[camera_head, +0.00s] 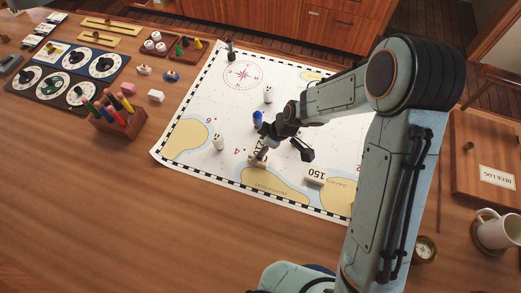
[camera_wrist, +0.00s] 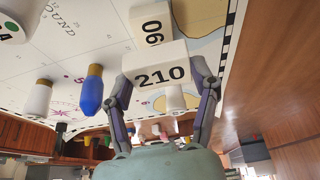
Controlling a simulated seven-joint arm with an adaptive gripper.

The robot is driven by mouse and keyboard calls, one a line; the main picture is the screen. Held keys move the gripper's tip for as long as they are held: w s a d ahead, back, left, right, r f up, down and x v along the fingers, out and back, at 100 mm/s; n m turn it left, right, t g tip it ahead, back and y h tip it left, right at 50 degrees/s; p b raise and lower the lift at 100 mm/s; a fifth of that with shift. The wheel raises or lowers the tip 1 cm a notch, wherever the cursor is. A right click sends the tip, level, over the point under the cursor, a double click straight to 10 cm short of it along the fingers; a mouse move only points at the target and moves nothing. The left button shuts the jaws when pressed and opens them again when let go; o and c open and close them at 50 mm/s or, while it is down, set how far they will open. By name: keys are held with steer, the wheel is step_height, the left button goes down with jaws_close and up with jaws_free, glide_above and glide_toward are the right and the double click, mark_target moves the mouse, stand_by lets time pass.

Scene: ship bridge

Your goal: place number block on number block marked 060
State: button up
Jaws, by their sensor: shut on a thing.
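My gripper (camera_wrist: 166,88) is shut on a white number block marked 210 (camera_wrist: 160,74), with one finger on each side of it. Another white number block (camera_wrist: 152,32) shows just beyond the held block in the wrist view. Its visible digits read like 06 or 90 turned around, and the rest is hidden behind the held block. I cannot tell whether the two blocks touch. In the head view my gripper (camera_head: 262,152) is low over the chart, with white block surface (camera_head: 257,161) at its fingertips. A block marked 150 (camera_head: 315,176) lies to the right.
The chart (camera_head: 215,110) bears a blue piece (camera_head: 257,118), which stands close to the gripper. A pen holder (camera_head: 118,122) is left. The front table is clear.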

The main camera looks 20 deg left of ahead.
steer(key=shift+f, duration=1.35)
steer(key=o, duration=0.9)
steer(key=shift+f, duration=0.1)
steer(key=shift+o, duration=0.2)
steer(key=v, duration=1.2)
steer(key=s+d+r+m+h, duration=0.2)
steer(key=s+d+r+m, duration=0.3)
steer(key=s+d+m, duration=0.2)
steer(key=s+d+r+m+h, duration=0.1)
steer(key=s+d+r+m, duration=0.5)
steer(key=s+d+m, duration=0.2)
steer(key=s+m, duration=0.1)
steer(key=s, duration=0.1)
steer(key=shift+s+d+m+h, duration=0.2)
steer(key=shift+s+m+h, duration=0.2)
steer(key=shift+r, duration=0.15)
